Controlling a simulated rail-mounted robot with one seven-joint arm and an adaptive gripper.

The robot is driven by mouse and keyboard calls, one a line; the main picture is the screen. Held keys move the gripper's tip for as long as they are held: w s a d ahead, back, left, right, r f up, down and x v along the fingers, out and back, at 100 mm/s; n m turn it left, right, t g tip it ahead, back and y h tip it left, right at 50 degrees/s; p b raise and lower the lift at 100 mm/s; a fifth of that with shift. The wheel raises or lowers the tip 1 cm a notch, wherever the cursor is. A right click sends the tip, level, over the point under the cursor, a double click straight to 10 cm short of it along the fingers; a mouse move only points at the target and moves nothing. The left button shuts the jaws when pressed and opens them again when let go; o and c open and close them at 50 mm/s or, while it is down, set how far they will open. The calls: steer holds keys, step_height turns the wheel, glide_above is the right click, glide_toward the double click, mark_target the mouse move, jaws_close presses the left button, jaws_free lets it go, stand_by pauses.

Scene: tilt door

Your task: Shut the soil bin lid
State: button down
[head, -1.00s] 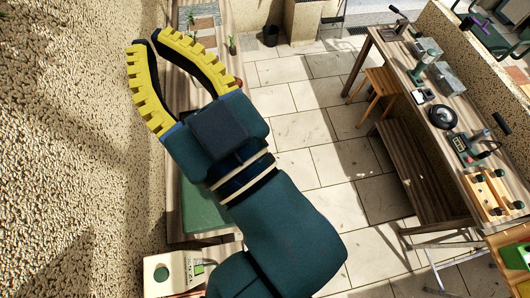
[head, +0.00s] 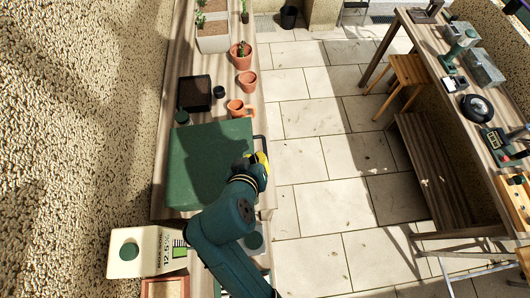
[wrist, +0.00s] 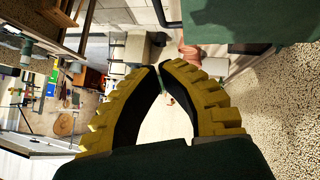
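The soil bin lid (head: 190,165) is a broad flat dark green panel on the bench in the head view. A dark bar handle (head: 263,141) sticks out at its right edge. How far the lid is tilted, I cannot tell. My gripper (head: 262,163) is beside the lid's right edge, close to the handle; my own wrist mostly hides the fingers there. In the wrist view my gripper (wrist: 161,68) has its yellow bowed fingers nearly tip to tip, with nothing between them. The green lid (wrist: 285,20) fills the upper right corner there, apart from the fingers.
Terracotta pots (head: 241,54), a black tray (head: 195,93) and a planter (head: 213,37) stand behind the lid on the bench. A cream box (head: 147,250) stands in front.

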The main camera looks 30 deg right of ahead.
glide_above(265, 154)
steer(key=a, duration=0.2)
step_height(265, 154, down, 5)
steer(key=f, duration=0.1)
steer(key=d+f, duration=0.1)
steer(key=f, duration=0.1)
steer(key=d+f, duration=0.1)
steer(key=f, duration=0.1)
steer(key=shift+w, duration=0.1)
